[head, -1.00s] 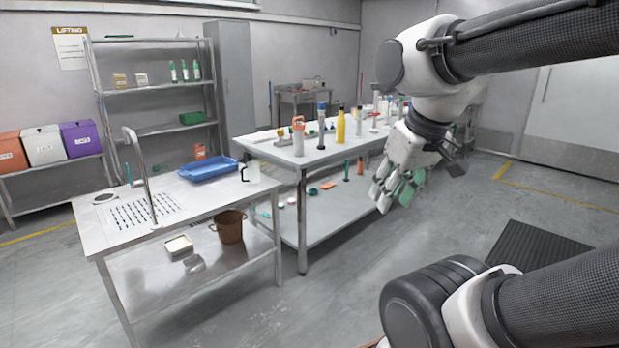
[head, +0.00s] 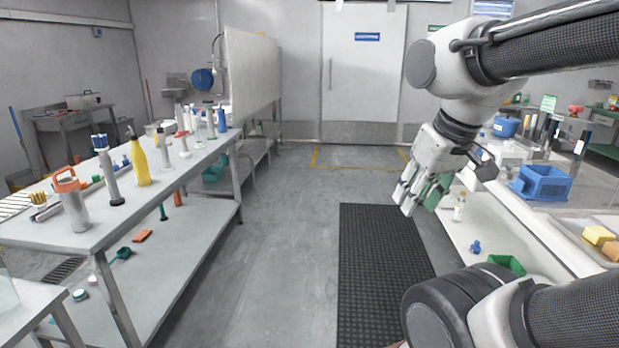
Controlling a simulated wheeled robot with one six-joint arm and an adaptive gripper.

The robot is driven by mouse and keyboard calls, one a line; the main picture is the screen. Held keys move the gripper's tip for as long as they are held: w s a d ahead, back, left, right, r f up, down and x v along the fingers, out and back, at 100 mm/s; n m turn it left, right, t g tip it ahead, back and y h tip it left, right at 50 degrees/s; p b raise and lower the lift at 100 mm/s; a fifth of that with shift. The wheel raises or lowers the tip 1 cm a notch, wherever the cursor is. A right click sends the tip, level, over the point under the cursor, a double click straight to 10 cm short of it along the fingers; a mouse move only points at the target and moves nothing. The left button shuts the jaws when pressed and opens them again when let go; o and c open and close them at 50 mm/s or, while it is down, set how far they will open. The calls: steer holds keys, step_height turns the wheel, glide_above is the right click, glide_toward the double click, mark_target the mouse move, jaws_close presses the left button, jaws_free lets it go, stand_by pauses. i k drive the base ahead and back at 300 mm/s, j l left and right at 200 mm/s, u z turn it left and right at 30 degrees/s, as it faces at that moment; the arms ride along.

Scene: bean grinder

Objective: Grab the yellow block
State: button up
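A yellow block (head: 598,235) sits on a light tray (head: 572,226) on the right-hand table, at the right edge of the head view. An orange-yellow block (head: 612,250) lies close beside it, cut off by the frame edge. My gripper (head: 421,199) hangs fingers down in the middle right of the view, left of the table and well apart from the yellow block. Its white fingers with green pads look spread, and nothing shows between them.
A blue basket (head: 541,184) stands behind the tray. A green bin (head: 506,264) is on the table's lower shelf. A yellow bottle (head: 138,160) and other items stand on the left table. The aisle with the black mat (head: 381,270) is clear.

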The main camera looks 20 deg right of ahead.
mark_target(597, 235)
steer(key=i+l+z, duration=0.2)
steer(key=i+z, duration=0.8)
steer(key=i+j+z, duration=0.1)
steer(key=i+z, duration=0.55)
steer(key=z, duration=0.3)
steer(key=i+z, duration=0.15)
steer(key=z, duration=0.3)
steer(key=i+j+z, duration=0.1)
steer(key=z, duration=0.3)
steer(key=i+j+z, duration=0.15)
steer(key=z, duration=0.3)
